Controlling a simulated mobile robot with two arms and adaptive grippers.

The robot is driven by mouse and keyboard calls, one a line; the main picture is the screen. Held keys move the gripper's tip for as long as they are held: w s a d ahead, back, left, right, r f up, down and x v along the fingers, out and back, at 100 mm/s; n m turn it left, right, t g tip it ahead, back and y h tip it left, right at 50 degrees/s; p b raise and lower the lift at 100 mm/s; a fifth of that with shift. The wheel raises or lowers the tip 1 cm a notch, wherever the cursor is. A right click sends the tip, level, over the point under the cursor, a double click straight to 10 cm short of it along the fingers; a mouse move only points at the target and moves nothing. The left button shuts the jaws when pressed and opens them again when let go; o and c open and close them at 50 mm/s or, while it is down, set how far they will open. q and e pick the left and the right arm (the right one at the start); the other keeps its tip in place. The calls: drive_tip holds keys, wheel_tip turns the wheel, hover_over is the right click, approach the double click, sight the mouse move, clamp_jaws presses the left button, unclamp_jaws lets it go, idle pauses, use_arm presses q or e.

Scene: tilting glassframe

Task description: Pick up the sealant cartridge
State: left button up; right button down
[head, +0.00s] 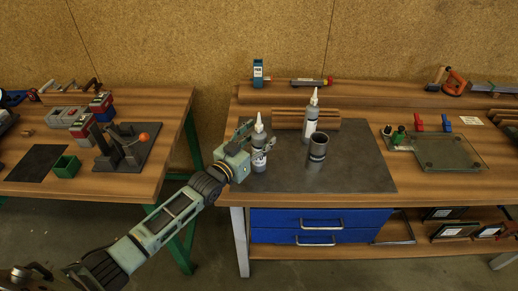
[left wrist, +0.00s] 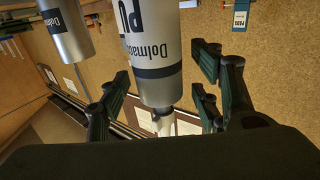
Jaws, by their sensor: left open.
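A grey sealant cartridge with a white nozzle (head: 259,158) stands upright on the dark mat (head: 350,180) of the right bench. My left gripper (head: 258,137) is at its upper part, with open fingers on either side. In the left wrist view the cartridge (left wrist: 152,50), lettered PU, shows between the open fingers (left wrist: 161,85), nozzle pointing down in the picture. Whether the fingers touch it I cannot tell. A second similar cartridge (head: 310,121) stands farther back to the right. My right gripper is not in view.
A grey open cylinder (head: 317,152) stands on the mat, right of the gripper. Wooden strips (head: 287,119) lie behind. A glass plate (head: 448,152) in a fixture is at the right. The mat's front right is clear. The left bench (head: 90,185) holds bins and tools.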

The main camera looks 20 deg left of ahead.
use_arm(q)
drive_tip(key=shift+w+d, duration=0.1)
drive_tip(key=shift+w, duration=0.15)
drive_tip(key=shift+c, duration=0.4)
clamp_jaws()
drive_tip(key=shift+r, duration=0.1)
